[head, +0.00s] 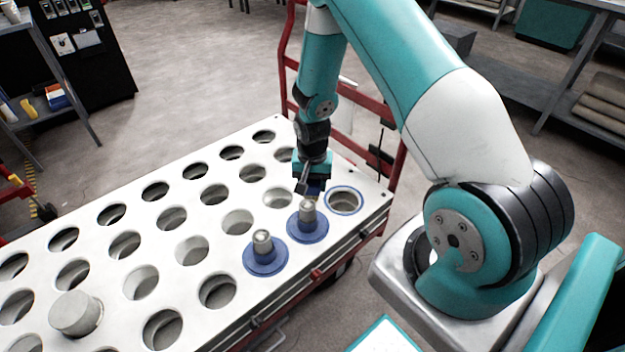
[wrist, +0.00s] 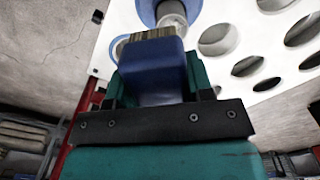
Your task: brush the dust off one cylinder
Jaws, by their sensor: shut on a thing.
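My gripper (head: 312,188) is shut on a blue brush (wrist: 152,70), with the handle between its teal fingers. The brush's tan bristles (wrist: 152,34) point toward a metal cylinder in a blue flange (head: 307,224). That cylinder also shows at the top of the wrist view (wrist: 172,14). The bristles look close to it, but I cannot tell whether they touch. A second metal cylinder with a blue flange (head: 264,254) stands upright to its left. Little of the brush shows in the head view. Dust cannot be made out.
The white table (head: 205,148) has rows of round holes. A blue-rimmed empty hole (head: 344,201) lies right of the cylinders. A plain grey cylinder (head: 75,314) stands at the front left. A red frame (head: 372,120) rises behind the table.

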